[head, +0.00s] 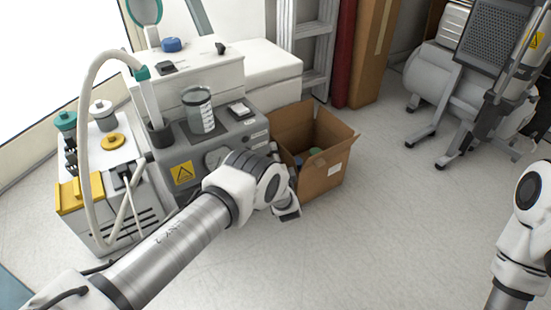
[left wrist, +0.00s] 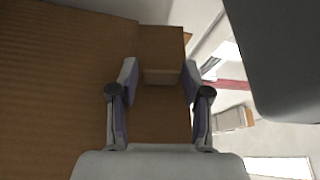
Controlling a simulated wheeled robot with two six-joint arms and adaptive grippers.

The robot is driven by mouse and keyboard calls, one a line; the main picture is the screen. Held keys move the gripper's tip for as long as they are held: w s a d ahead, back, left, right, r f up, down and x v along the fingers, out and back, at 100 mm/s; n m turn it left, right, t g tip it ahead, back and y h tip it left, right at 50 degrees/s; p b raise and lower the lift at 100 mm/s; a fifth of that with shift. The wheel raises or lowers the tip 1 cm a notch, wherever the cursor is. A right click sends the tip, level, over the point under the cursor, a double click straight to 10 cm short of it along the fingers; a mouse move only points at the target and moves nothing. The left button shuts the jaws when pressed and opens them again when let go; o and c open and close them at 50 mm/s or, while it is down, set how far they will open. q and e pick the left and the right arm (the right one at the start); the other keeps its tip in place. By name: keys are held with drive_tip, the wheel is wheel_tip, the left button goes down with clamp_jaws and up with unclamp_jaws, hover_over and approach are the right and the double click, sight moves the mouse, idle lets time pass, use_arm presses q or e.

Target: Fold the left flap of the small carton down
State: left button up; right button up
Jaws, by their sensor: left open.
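The small carton (head: 325,178) is an open brown cardboard box on the floor, with a white label on its front and a few small items inside. One flap sticks out on its right side; its left edge is partly hidden by my left arm. My left gripper (head: 287,208) is at the carton's near left corner. In the left wrist view the left gripper (left wrist: 160,76) is open, its fingers apart. Brown cardboard (left wrist: 60,85) fills the left of that view and also shows between and beyond the fingers. I cannot tell whether they touch it. My right gripper is out of view.
A grey compressor unit (head: 235,135) with a beaker (head: 199,110) stands left of the carton. A white unit with a hose (head: 86,130) is further left. A ladder (head: 308,40) and a tall carton (head: 371,50) stand behind. Floor in front and right is clear.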

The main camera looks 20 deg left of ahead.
use_arm(q)
drive_tip(key=c, duration=0.9)
drive_tip(key=shift+r, duration=0.1)
drive_tip(key=shift+w+d+r+m+g+h+p, duration=0.15)
drive_tip(key=shift+w+d+r+m+g, duration=0.2)
drive_tip(key=shift+m, duration=0.7)
drive_tip(key=shift+w+d+r+m+g+h+p, duration=0.15)
drive_tip(key=shift+m+g, duration=0.3)
drive_tip(key=shift+m, duration=0.65)
drive_tip(key=shift+w+d+r+m+g+h+p, duration=0.1)
drive_tip(key=shift+w+r+m+g+h, duration=0.2)
drive_tip(key=shift+m, duration=0.75)
drive_tip(key=shift+f, duration=0.15)
drive_tip(key=o, duration=0.9)
